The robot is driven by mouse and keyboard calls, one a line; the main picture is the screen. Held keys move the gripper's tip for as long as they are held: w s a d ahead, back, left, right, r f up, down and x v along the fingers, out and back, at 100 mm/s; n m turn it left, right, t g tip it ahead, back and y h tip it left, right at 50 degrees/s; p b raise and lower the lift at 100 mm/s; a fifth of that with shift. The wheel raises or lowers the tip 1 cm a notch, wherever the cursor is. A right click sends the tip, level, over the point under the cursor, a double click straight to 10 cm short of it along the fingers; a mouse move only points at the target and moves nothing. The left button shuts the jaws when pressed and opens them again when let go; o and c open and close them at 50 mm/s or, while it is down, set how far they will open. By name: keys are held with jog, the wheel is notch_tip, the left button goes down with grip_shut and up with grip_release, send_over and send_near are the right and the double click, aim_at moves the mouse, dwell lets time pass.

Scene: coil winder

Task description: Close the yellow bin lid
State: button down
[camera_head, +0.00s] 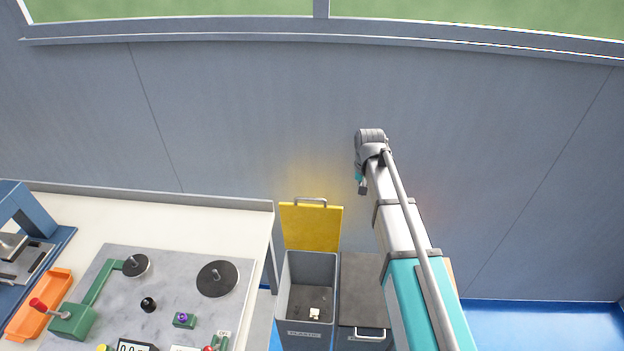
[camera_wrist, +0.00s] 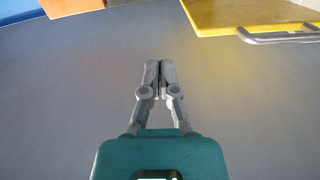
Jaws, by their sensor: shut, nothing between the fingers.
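The yellow bin lid (camera_head: 311,229) stands raised at the back of an open grey bin (camera_head: 291,292), with a grey handle (camera_head: 311,200) on its top edge. In the wrist view the yellow lid (camera_wrist: 240,14) shows at the upper right, with its handle (camera_wrist: 275,38) below its edge. My gripper (camera_wrist: 160,66) is shut and empty, and apart from the lid. In the head view my arm reaches up to the right of the lid, and its wrist is above the lid's height in the picture; the fingertips are not clear there.
A closed dark-lidded bin (camera_head: 362,285) stands right beside the open bin. A workbench (camera_head: 190,220) with winding equipment (camera_head: 150,290) is at the left. A grey wall (camera_head: 230,120) is behind. Small pale scraps (camera_head: 314,314) lie inside the open bin.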

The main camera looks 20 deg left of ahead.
jog(key=w+a+r+p, duration=0.1)
jog(key=a+r+p, duration=0.1)
jog(key=a, duration=0.6)
jog(key=w+a+r+p, duration=0.2)
jog(key=a+r, duration=0.2)
jog(key=a, duration=0.5)
jog(key=shift+n+p, duration=0.3)
jog(key=shift+n, duration=0.1)
jog(key=shift+f, duration=0.15)
jog(key=s+f+b, duration=0.3)
jog(key=f+b, duration=0.7)
jog(key=b, duration=0.1)
jog(key=shift+s+d+f, duration=0.25)
jog(key=shift+d+f, duration=0.15)
